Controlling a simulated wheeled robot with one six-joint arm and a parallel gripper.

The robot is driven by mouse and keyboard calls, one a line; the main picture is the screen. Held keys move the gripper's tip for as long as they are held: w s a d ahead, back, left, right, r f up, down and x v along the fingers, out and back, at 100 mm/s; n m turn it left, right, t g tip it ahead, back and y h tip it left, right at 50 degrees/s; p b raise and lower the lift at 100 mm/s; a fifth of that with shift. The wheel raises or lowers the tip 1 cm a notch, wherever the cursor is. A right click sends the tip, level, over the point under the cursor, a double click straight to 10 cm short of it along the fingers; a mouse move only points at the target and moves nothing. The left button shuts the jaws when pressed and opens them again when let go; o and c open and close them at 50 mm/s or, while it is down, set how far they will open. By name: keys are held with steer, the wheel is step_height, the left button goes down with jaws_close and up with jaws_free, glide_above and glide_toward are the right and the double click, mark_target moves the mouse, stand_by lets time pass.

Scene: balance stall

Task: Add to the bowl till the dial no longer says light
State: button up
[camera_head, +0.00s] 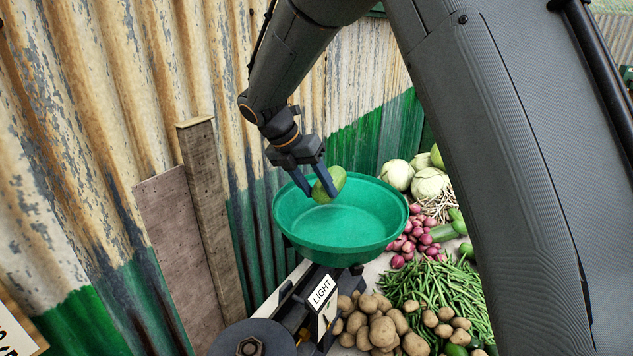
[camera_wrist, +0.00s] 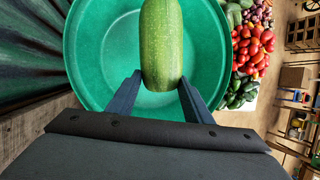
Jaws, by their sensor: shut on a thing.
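My gripper (camera_head: 318,188) is shut on a green, oblong vegetable (camera_head: 332,184), which looks like a gourd or cucumber. It holds it above the left part of the green bowl (camera_head: 345,248). The bowl shows no contents in its visible part. The wrist view shows the vegetable (camera_wrist: 161,45) between the two fingers, over the bowl (camera_wrist: 95,60). The bowl sits on a scale, whose label (camera_head: 321,291) reads LIGHT. A small pointer is just below the label, and its reading is hard to make out.
Potatoes (camera_head: 385,328), green beans (camera_head: 440,288), red onions (camera_head: 412,240) and cabbages (camera_head: 431,184) lie right of the scale. A corrugated metal wall (camera_head: 110,110) and wooden boards (camera_head: 207,190) stand close on the left. Tomatoes (camera_wrist: 250,48) show in the wrist view.

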step_height(320, 180, down, 5)
steer(key=b, duration=0.4)
steer(key=shift+a+f+b, duration=0.1)
steer(key=shift+f+b, duration=0.6)
steer(key=shift+f, duration=1.9)
steer(key=o, duration=1.3)
steer(key=shift+o, duration=0.2)
